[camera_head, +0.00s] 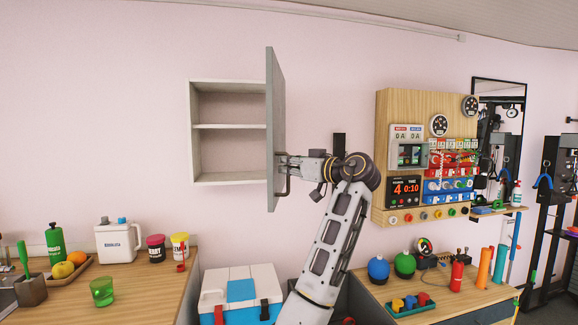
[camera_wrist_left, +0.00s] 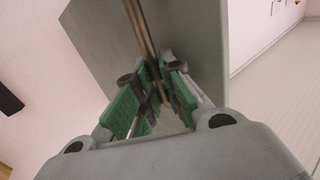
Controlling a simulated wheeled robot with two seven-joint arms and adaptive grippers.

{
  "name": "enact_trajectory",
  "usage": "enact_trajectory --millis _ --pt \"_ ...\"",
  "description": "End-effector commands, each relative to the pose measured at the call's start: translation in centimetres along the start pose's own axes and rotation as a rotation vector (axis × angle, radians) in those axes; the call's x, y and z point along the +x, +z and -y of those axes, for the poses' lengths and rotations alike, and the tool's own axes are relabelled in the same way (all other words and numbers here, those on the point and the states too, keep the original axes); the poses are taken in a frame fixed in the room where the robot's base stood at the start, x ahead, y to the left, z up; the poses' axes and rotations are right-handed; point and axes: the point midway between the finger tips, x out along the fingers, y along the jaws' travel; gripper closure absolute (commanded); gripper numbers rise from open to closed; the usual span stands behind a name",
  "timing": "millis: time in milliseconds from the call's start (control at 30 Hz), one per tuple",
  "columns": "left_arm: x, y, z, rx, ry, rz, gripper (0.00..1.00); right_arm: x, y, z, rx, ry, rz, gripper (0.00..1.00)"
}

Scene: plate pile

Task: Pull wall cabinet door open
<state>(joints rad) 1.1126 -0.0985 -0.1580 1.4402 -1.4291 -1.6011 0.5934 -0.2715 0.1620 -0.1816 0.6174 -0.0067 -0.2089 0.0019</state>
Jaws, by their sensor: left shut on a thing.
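The wall cabinet (camera_head: 229,183) hangs on the pink wall, with its inside and one shelf in plain view. Its grey door (camera_head: 274,100) stands wide open at the cabinet's right side, seen nearly edge-on in the head view. The door handle (camera_head: 287,188) is a bar on the door's outer face. My left gripper (camera_head: 284,163) reaches it from the right and is shut on it. In the left wrist view, the green-padded fingers (camera_wrist_left: 153,85) close around the handle bar (camera_wrist_left: 140,30) in front of the grey door (camera_wrist_left: 190,45). My right gripper is in neither view.
A wooden panel with gauges and displays (camera_head: 383,150) hangs right of my arm. A cooler box (camera_head: 240,275) stands below, between two wooden counters with small items. A white jug (camera_head: 117,242) is on the left counter. The cabinet compartments look empty.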

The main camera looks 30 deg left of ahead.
Motion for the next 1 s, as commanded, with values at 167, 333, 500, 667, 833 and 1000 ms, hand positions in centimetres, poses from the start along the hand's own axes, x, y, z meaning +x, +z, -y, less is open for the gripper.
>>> enact_trajectory --millis 167,333,500,667,833,1000 --pt "0.0 -0.9 0.2 -0.008 -0.002 -0.016 1.0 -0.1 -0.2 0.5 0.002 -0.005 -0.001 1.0" --pt "0.1 -0.9 0.2 -0.008 -0.003 -0.016 1.0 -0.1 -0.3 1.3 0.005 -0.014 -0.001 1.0" --pt "0.1 -0.9 0.2 -0.009 -0.003 -0.017 0.74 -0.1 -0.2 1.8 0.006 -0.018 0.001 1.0" --pt "0.0 -0.9 0.2 -0.009 -0.002 -0.017 0.68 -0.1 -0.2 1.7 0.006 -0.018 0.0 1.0" --pt "-0.1 -0.9 0.2 -0.01 -0.002 -0.016 0.68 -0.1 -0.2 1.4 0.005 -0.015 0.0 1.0" --pt "-0.1 -0.8 0.2 -0.01 -0.002 -0.016 0.68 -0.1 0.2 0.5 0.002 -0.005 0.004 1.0"
